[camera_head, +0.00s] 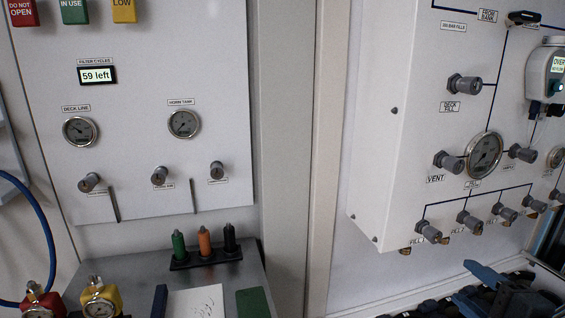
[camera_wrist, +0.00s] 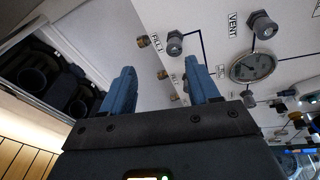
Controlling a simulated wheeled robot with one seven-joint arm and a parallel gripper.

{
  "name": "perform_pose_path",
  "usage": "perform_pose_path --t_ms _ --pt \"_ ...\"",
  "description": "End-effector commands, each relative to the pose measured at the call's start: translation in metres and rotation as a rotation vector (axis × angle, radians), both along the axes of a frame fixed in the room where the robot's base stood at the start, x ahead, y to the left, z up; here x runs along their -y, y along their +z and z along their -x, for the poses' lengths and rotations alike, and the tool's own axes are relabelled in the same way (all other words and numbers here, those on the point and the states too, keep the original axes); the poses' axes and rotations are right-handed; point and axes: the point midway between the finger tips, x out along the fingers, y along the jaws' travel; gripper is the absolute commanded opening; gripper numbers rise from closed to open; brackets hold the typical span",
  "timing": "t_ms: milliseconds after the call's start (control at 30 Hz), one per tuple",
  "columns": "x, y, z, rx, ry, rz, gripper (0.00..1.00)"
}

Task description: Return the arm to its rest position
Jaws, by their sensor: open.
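My gripper (camera_wrist: 160,84) shows in the wrist view with its two blue fingers apart and nothing between them. In the head view my gripper (camera_head: 468,285) is at the lower right, below the right-hand fill panel (camera_head: 375,150). It appears clear of the panel's knobs, though the exact gap is hard to tell. In the wrist view the panel's FILL 1 knob (camera_wrist: 174,43) and VENT knob (camera_wrist: 263,26) lie beyond the fingers, with a round gauge (camera_wrist: 252,67) to the right. The rest of my arm is mostly out of view.
A left panel (camera_head: 140,50) carries gauges and knobs. Below it, a grey bench (camera_head: 215,282) holds green, orange and black markers (camera_head: 204,245), plus red and yellow gauge fittings (camera_head: 100,298). Dark cylinder-like shapes (camera_wrist: 45,72) sit in a rack left of my fingers.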

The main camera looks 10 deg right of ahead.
Motion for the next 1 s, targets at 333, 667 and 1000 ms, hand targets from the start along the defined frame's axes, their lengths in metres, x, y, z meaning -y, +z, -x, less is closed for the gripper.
perform_pose_path --t_ms 333,667,1000 --pt "-0.07 -0.072 0.098 -0.162 0.085 0.561 0.6" --pt "-0.13 -0.084 0.202 -0.236 0.257 1.113 0.6" --pt "-0.178 -0.055 0.291 -0.198 0.442 1.598 0.6"
